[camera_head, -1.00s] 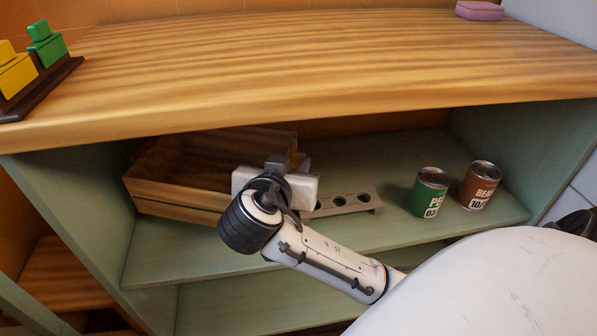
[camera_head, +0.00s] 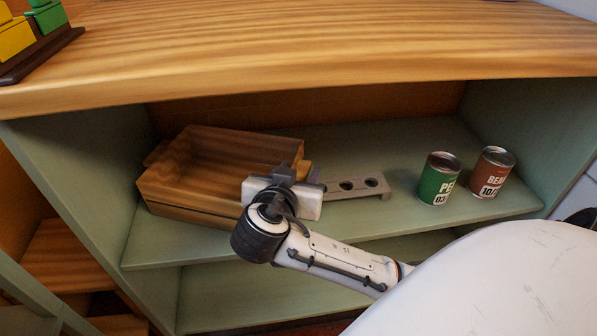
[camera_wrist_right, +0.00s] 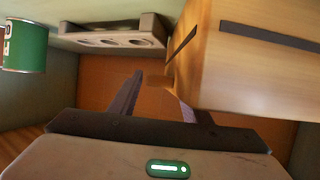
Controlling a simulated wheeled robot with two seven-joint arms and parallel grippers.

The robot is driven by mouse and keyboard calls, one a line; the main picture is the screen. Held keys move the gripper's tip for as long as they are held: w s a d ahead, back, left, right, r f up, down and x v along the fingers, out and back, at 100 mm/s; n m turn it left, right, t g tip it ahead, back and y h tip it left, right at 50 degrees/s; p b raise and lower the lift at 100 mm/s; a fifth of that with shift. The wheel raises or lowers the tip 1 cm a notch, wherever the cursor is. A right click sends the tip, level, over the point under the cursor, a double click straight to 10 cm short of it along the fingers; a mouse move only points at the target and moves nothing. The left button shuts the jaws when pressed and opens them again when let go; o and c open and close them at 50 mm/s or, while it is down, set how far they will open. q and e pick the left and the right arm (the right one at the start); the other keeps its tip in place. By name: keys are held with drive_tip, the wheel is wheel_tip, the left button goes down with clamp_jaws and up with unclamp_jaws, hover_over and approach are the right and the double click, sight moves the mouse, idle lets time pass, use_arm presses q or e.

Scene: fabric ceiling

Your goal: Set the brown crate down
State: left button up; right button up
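The brown crate (camera_head: 176,196) is an open wooden box on the left side of the green middle shelf (camera_head: 390,226), just above or touching it; the contact is hidden. Its open top shows in the head view. My right gripper (camera_head: 296,176) is at the crate's right end. In the right wrist view its fingers (camera_wrist_right: 156,98) straddle the crate's end wall, and the crate's side (camera_wrist_right: 245,68) covers part of one finger. My left gripper is not in view.
A grey rack with round holes (camera_head: 357,186) lies just right of the gripper. A green can (camera_head: 438,182) and a brown can (camera_head: 490,175) stand farther right. The wooden top (camera_head: 300,55) overhangs the shelf. Clear shelf lies between rack and cans.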

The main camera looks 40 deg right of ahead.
drive_tip(key=shift+r, duration=0.15)
drive_tip(key=shift+s+a+r, duration=0.1)
drive_tip(key=shift+s+a, duration=0.05)
drive_tip(key=shift+a, duration=0.1)
use_arm(q)
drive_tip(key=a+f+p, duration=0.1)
drive_tip(key=p, duration=0.1)
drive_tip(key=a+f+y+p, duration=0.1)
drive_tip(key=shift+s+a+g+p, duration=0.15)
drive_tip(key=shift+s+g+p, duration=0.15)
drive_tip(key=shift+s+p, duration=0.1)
use_arm(e)
drive_tip(key=v, duration=1.1)
drive_tip(key=shift+s, duration=0.15)
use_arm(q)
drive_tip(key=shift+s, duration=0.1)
use_arm(e)
drive_tip(key=shift+a+r, duration=0.1)
drive_tip(key=shift+a, duration=0.05)
